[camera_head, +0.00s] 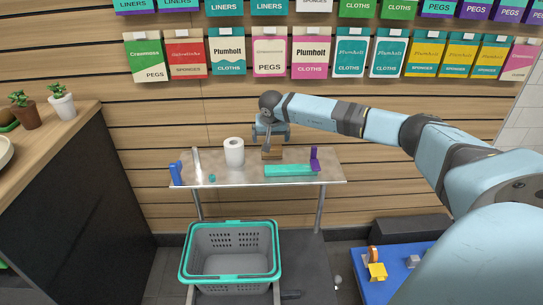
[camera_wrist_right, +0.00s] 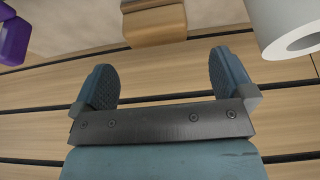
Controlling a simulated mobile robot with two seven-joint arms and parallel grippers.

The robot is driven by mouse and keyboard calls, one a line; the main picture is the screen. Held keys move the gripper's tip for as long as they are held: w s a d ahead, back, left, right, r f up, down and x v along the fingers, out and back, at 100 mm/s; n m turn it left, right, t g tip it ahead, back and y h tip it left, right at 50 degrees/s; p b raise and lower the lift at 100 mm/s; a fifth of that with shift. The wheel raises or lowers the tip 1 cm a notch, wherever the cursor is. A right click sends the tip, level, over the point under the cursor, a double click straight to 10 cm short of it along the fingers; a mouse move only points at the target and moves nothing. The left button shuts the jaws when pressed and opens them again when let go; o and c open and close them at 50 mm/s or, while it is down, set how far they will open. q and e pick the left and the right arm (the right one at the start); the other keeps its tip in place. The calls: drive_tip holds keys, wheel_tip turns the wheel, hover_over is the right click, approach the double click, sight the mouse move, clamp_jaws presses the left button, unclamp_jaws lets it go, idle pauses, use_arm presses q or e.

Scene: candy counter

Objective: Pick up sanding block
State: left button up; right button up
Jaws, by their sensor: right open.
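The sanding block (camera_head: 272,155), a small brown wooden block, sits on the metal shelf table (camera_head: 236,179) between the white roll and the teal items. My right gripper (camera_head: 269,136) hangs just above the block in the head view. Its two fingers are spread and empty in the wrist view (camera_wrist_right: 165,72), and the block lies beyond their tips. My left gripper is not in view.
A white paper roll (camera_head: 234,152) stands left of the block. A teal flat box (camera_head: 290,170) and a purple item (camera_head: 315,160) are at right. Blue items (camera_head: 175,173) stand at the left end. A grey basket (camera_head: 231,262) is in front.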

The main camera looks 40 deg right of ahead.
sight(272, 148)
drive_tip(key=shift+x, duration=0.95)
drive_tip(key=x, duration=0.1)
drive_tip(key=b+x, duration=0.1)
drive_tip(key=x, duration=0.1)
drive_tip(key=b+x, duration=0.1)
drive_tip(key=shift+s+d+f, duration=0.15)
drive_tip(key=shift+f, duration=0.3)
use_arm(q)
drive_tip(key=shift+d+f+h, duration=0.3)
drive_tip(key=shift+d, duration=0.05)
use_arm(e)
drive_tip(key=shift+r, duration=0.1)
drive_tip(key=c, duration=0.8)
